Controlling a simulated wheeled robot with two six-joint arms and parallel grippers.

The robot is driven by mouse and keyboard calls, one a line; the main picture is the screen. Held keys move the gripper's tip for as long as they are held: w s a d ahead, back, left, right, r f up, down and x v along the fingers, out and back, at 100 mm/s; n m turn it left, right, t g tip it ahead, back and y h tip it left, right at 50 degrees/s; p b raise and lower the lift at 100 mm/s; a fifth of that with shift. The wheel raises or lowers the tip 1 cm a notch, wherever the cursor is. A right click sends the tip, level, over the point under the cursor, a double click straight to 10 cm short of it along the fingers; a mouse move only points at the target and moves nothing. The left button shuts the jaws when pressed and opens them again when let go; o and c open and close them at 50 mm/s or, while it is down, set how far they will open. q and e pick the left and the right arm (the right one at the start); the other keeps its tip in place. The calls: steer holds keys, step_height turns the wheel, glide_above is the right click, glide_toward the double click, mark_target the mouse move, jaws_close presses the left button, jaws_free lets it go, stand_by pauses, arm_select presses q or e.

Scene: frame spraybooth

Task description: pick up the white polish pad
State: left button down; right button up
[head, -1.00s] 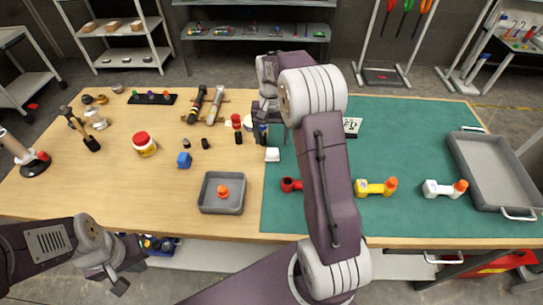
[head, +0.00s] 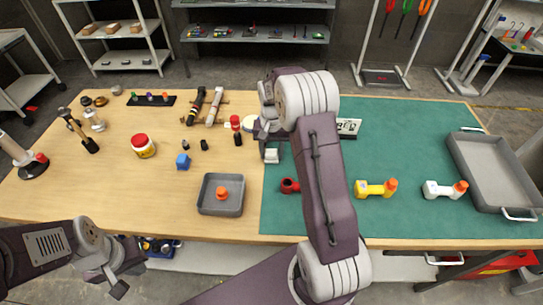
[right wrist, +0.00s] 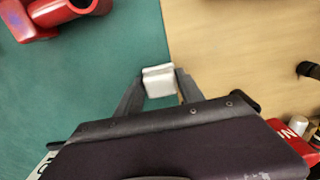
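The white polish pad (head: 272,156) is a small pale block near the left edge of the green mat. My right gripper (head: 268,146) is low over it in the head view, and its arm hides part of the mat. In the right wrist view the pad (right wrist: 159,82) lies between the tips of my right gripper (right wrist: 160,85), one finger on each side. The fingers are apart; I see no clear grip on the pad. My left gripper (head: 122,280) hangs empty in front of the table at lower left; its opening does not show clearly.
A red part (head: 289,186) lies just in front of the pad, with a yellow part (head: 375,188) and a white part (head: 444,190) further right. A grey tray (head: 207,208) is at front left.

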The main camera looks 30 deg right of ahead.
mark_target(271, 152)
jaws_close()
steer(key=shift+w+r, duration=0.15)
steer(key=shift+r, duration=2.1)
steer(key=s+d+r, duration=0.6)
steer(key=s, duration=0.4)
steer(key=shift+d+r, duration=0.25)
steer(key=shift+d, duration=0.05)
